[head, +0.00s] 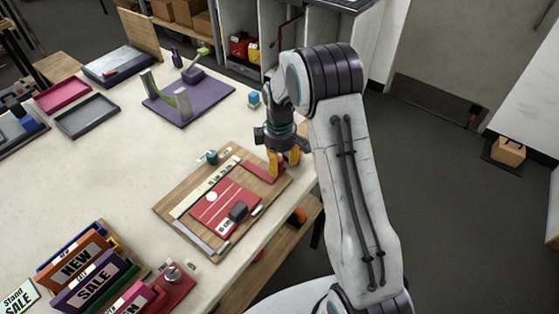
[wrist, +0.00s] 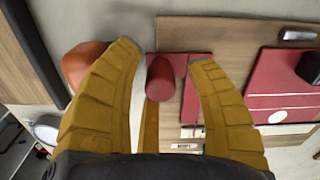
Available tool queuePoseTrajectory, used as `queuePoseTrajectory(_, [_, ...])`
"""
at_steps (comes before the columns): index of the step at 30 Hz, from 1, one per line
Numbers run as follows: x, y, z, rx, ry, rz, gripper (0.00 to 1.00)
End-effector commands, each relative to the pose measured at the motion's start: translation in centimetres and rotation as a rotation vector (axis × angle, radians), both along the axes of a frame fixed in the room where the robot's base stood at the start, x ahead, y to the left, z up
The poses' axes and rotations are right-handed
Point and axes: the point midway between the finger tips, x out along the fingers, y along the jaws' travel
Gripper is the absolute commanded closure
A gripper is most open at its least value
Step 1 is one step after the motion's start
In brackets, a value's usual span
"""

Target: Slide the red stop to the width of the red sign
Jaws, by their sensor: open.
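The red stop (head: 262,171) lies across the right end of a wooden board (head: 176,203). In the wrist view the red stop (wrist: 192,100) has a round red knob (wrist: 160,80). The red sign (head: 224,208), with a white disc and a dark block on it, lies flat on the board; it also shows in the wrist view (wrist: 270,86). Bare wood separates sign and stop. My gripper (head: 282,165) is open above the stop's end. In the wrist view its yellow fingers (wrist: 163,55) appear either side of the knob; contact is not clear.
A pale ruler strip (head: 205,187) runs along the board's far side. A teal-capped item (head: 212,157) stands behind it. A rack of signs (head: 90,270) stands front left. A purple mat (head: 190,103) lies farther back. The table's right edge is close to my gripper.

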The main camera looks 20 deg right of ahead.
Motion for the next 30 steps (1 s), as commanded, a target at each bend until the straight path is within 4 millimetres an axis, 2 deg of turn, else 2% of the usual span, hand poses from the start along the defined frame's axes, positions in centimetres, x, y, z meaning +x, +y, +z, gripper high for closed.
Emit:
queuePoseTrajectory(6, [0.00,0.00,-0.04,0.000,0.000,0.000,0.49])
queuePoseTrajectory(7, [0.00,0.00,-0.04,0.000,0.000,0.000,0.46])
queuePoseTrajectory(25, [-0.02,-0.01,-0.02,0.001,0.001,0.000,1.00])
queuePoseTrajectory(30, [-0.06,-0.01,-0.06,0.000,0.002,-0.001,1.00])
